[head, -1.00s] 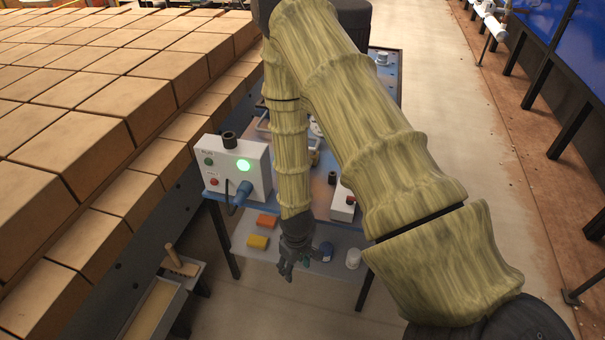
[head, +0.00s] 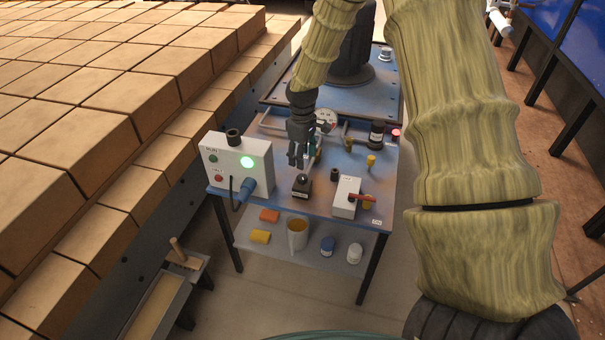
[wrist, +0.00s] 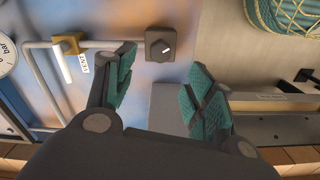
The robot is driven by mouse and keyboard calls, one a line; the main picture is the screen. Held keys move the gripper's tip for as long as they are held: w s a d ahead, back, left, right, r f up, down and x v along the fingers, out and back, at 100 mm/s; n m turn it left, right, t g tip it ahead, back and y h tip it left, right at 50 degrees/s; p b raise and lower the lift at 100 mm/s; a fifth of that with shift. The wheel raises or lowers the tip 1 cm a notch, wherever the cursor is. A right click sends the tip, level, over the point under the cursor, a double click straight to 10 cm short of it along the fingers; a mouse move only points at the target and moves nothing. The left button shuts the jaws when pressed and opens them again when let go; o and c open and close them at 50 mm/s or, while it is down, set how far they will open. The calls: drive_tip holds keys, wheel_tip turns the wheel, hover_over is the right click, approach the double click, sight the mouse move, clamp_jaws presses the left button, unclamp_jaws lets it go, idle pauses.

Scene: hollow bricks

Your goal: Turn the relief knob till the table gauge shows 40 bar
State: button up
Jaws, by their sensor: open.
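A dark square block with a round knob (wrist: 160,45) and a white pointer line shows in the wrist view, just beyond my fingertips. It appears to be the dark block (head: 302,187) at the table's front in the head view. The gauge (head: 327,119) stands on the table behind my gripper, partly hidden. In the wrist view only the edge of the gauge (wrist: 5,52) shows, with "bar" on it; its needle cannot be read. My gripper (head: 298,162) is open and empty above the table. Its teal-padded fingers (wrist: 160,68) are spread apart, not around the knob.
A brass-and-white valve handle (wrist: 66,50) tagged "VENT" is beside the left finger. Brick stacks (head: 90,90) border the left.

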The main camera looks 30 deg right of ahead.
sight(302, 177)
drive_tip(key=shift+f+p, duration=0.65)
drive_tip(key=shift+f, duration=3.8)
drive_tip(key=c, duration=1)
